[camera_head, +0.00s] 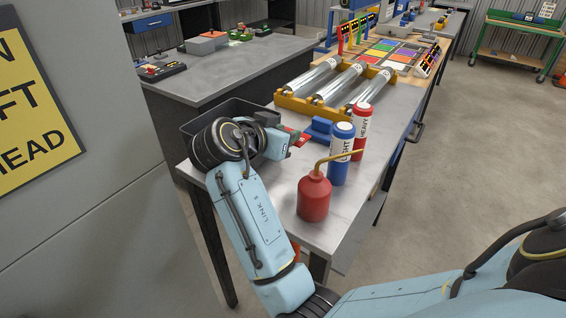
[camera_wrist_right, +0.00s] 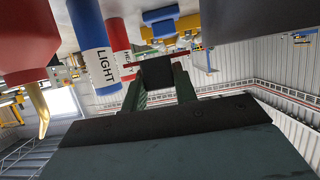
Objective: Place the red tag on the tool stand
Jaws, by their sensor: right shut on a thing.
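My right gripper (camera_head: 284,144) reaches over the near table from the left and is shut on the red tag (camera_head: 298,137). The tag's red end sticks out past the fingertips toward the blue stand. In the right wrist view, a thin red strip of the tag (camera_wrist_right: 130,66) shows across the fingertips (camera_wrist_right: 158,72), partly hidden by a dark block. A blue stand (camera_head: 319,131), which looks like the tool stand, sits on the table just right of the tag; it also shows in the wrist view (camera_wrist_right: 160,16). The tag appears held above the table, apart from the stand. My left gripper is not in view.
A blue LIGHT bottle (camera_head: 340,155), a red HEAVY bottle (camera_head: 362,128) and a red oil can (camera_head: 314,198) with a bent spout stand right of the gripper. A dark bin (camera_head: 200,123) lies behind it. A yellow rack (camera_head: 290,103) holds metal rolls beyond.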

